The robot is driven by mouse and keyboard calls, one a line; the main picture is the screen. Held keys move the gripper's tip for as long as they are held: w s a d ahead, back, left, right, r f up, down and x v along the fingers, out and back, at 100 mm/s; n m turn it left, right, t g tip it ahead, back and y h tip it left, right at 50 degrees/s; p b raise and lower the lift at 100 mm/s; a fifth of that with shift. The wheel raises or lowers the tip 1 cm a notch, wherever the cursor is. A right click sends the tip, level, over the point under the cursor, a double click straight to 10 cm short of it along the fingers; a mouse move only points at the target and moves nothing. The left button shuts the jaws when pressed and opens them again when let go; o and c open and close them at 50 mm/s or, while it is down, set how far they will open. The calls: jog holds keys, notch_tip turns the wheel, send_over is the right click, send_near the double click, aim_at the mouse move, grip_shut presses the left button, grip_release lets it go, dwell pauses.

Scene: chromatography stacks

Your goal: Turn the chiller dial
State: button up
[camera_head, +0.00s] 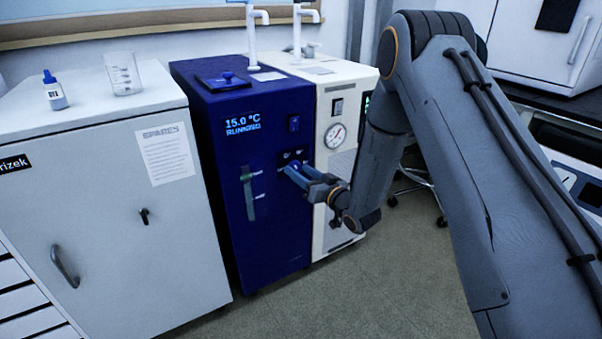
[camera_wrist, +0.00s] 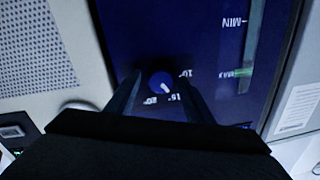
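The chiller (camera_head: 268,215) is a dark blue cabinet, and its display (camera_head: 241,123) reads 15.0 °C with "RUNNING" under it. In the wrist view, the chiller dial (camera_wrist: 160,79) is a small round blue knob with a white pointer mark. The marks 10°, 15° and 20° stand around it, and the pointer faces the 15° mark. My gripper (camera_head: 291,170) reaches the chiller's front panel and hides the dial in the head view. In the wrist view, my gripper (camera_wrist: 161,77) is open, with one finger on each side of the dial and gaps showing between.
A white unit with a pressure gauge (camera_head: 337,136) stands against the chiller's right side. A grey spares cabinet (camera_head: 110,230) stands at left, with a beaker (camera_head: 123,73) and a dropper bottle (camera_head: 54,91) on top. A level tube (camera_head: 248,192) is left of my gripper. Floor in front is clear.

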jog(key=c, duration=0.9)
jog(key=shift+o, duration=0.2)
jog(key=shift+n, duration=0.3)
jog(key=n+p, duration=0.2)
jog(key=n, duration=0.3)
jog(key=shift+r+h+p, duration=0.15)
jog(key=shift+h+p, duration=0.15)
jog(key=n+p, duration=0.1)
jog(key=n, duration=0.4)
jog(key=shift+n+h+p, duration=0.3)
jog(key=shift+h, duration=0.1)
jog(key=o, duration=1)
jog(key=shift+o, duration=0.2)
